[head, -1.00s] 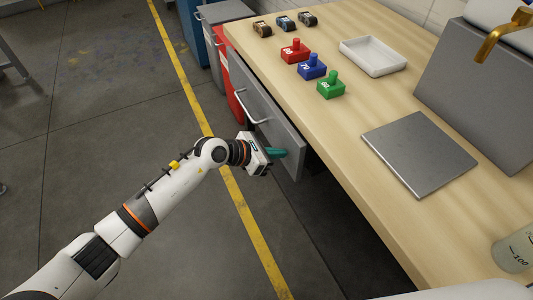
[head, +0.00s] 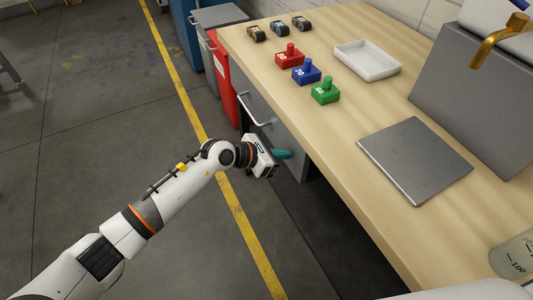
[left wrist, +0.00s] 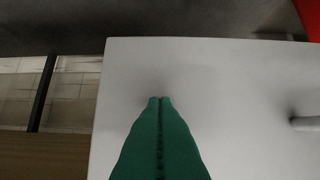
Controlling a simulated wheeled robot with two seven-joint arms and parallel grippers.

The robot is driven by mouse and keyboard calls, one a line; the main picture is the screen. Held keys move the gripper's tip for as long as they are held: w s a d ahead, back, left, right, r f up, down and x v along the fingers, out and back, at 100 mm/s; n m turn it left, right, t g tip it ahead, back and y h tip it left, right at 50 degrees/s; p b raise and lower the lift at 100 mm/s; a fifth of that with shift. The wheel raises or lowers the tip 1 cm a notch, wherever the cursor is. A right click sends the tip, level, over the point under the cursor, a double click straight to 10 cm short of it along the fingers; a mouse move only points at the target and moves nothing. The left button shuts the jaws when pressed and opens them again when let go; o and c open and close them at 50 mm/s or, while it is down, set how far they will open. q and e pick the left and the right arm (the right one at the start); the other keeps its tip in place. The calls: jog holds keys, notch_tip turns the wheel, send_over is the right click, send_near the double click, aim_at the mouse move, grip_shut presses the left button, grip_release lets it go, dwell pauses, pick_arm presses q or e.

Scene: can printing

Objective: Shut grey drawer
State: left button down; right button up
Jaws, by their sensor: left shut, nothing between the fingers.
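The grey drawer (head: 268,116) is under the front edge of the wooden table, its front panel now close to the table edge, with a pale bar handle on it. In the left wrist view its flat front (left wrist: 240,100) fills much of the picture, with the handle (left wrist: 304,124) at the right. My left gripper (head: 284,155) has teal fingers, shut and empty, at the near end of the drawer front. In the left wrist view the fingertips (left wrist: 160,100) point at the panel and look touching or very close. My right gripper is not in view.
On the table (head: 340,160) are red (head: 289,58), blue (head: 307,73) and green (head: 325,91) stamps, a white tray (head: 367,60) and a grey plate (head: 415,160). A red bin (head: 226,80) stands beyond the drawer.

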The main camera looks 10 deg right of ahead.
pick_arm(q)
jog(key=v, duration=1.2)
jog(key=w+a+f+n+t+h+p, duration=0.1)
jog(key=w+a+f+n+t+p, duration=0.15)
jog(key=f+n, duration=0.45)
jog(key=w+a+f+n+t+p, duration=0.1)
jog(key=w+a+f+n+t, duration=0.15)
jog(key=n, duration=0.75)
jog(key=s+a+f+n+t+y+p, duration=0.1)
jog(key=s+a+f+n+y, duration=0.4)
jog(key=f+n, duration=0.45)
jog(key=s+a+f+n+t+y+p, duration=0.1)
jog(key=s+a+f+n+y, duration=0.25)
jog(key=a+f+n, duration=0.55)
jog(key=s+a+f+n+g+y, duration=0.35)
jog(key=s+f+n, duration=0.25)
jog(key=s+f, duration=0.8)
jog(key=s+a+f+n+g+p, duration=0.1)
jog(key=s+f+n+g, duration=0.1)
jog(key=s, duration=1)
jog(key=s+a+f+n+g, duration=0.1)
jog(key=s+n+g, duration=0.3)
jog(key=s, duration=0.9)
jog(key=shift+s+a+f+p, duration=0.25)
jog(key=shift+a+f+p, duration=0.1)
jog(key=shift+f, duration=0.2)
jog(key=shift+w, duration=0.1)
